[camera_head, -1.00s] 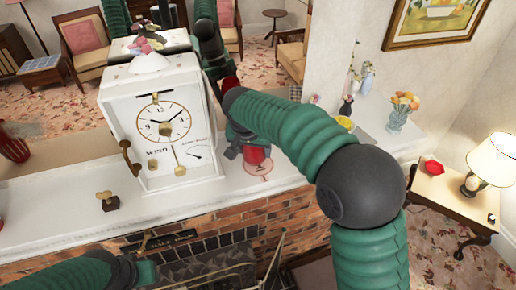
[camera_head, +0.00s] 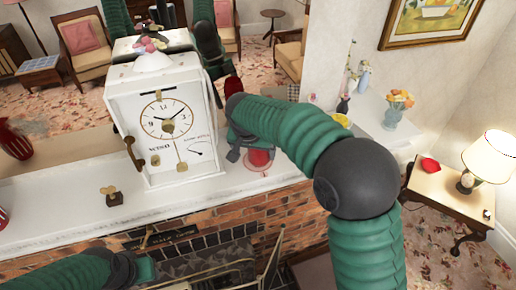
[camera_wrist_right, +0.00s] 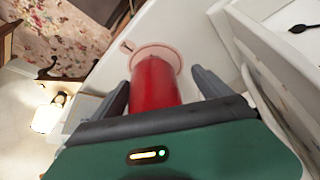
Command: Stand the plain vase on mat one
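The plain red vase (camera_head: 259,158) stands upright on a flat round mat with a red ring (camera_head: 252,171), near the front edge of the white mantel. My right gripper (camera_head: 248,152) is at the vase. In the right wrist view, the fingers (camera_wrist_right: 161,78) are open on either side of the vase (camera_wrist_right: 155,82), with a clear gap on the right. The vase's base is inside the ring of the mat (camera_wrist_right: 160,58).
A striped red vase (camera_head: 14,141) is at the far left. A glass flower vase (camera_head: 395,112) stands at the right. The mantel drops off in front at the brick.

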